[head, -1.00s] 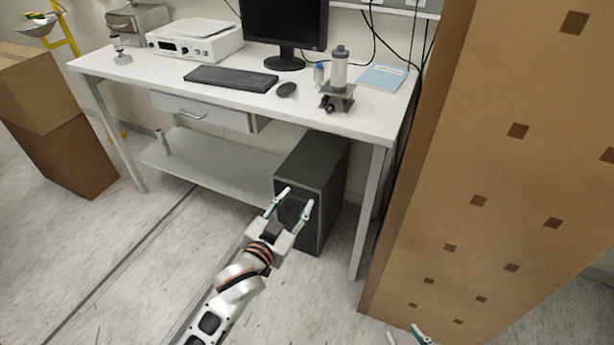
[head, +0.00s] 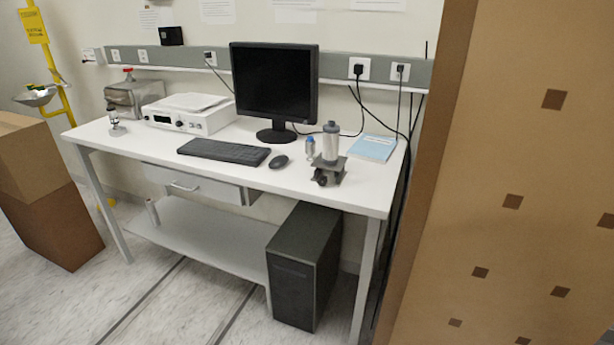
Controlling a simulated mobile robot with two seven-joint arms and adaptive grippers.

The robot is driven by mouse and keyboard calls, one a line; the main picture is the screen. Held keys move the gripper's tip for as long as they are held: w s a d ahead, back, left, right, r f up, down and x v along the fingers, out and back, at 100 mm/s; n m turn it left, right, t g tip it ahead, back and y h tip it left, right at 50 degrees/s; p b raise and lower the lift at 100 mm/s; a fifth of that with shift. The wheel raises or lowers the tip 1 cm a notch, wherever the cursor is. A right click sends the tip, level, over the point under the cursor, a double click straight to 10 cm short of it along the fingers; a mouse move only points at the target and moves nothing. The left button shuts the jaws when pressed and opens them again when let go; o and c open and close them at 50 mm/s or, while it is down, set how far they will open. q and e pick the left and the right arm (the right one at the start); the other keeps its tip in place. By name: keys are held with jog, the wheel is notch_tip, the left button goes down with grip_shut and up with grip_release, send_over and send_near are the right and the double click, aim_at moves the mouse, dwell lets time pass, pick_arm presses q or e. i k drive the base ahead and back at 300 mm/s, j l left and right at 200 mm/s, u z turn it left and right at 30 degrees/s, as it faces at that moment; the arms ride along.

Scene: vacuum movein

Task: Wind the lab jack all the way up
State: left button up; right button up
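The lab jack (head: 327,174) stands on the white table (head: 228,168) near its right end, with a small gap between its plates. Its dark knob (head: 321,181) faces the front left. A grey cylinder with a dark cap (head: 331,143) stands upright on its top plate. Neither of my grippers shows in the head view now.
A small blue-capped bottle (head: 310,148) stands just behind left of the jack. A mouse (head: 278,161), keyboard (head: 224,152) and monitor (head: 273,85) are further left. A blue book (head: 373,148) lies behind right. A tall cardboard stack (head: 507,180) blocks the right side.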

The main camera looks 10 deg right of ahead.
aim_at(322, 182)
jog(key=i+u, duration=0.55)
jog(key=u, duration=0.15)
jog(key=i+u, duration=0.35)
jog(key=i+j+u, duration=0.15)
jog(key=i+u, duration=0.3)
jog(key=i+l+u, duration=0.1)
jog(key=i+u, duration=0.35)
jog(key=i, duration=0.15)
jog(key=i+z, duration=0.3)
jog(key=i, duration=0.25)
jog(key=i+j+z, duration=0.25)
jog(key=i, duration=0.3)
jog(key=i+z, duration=0.1)
jog(key=z, duration=0.4)
jog(key=i+z, duration=0.1)
jog(key=z, duration=0.35)
jog(key=i+z, duration=0.1)
jog(key=z, duration=1.95)
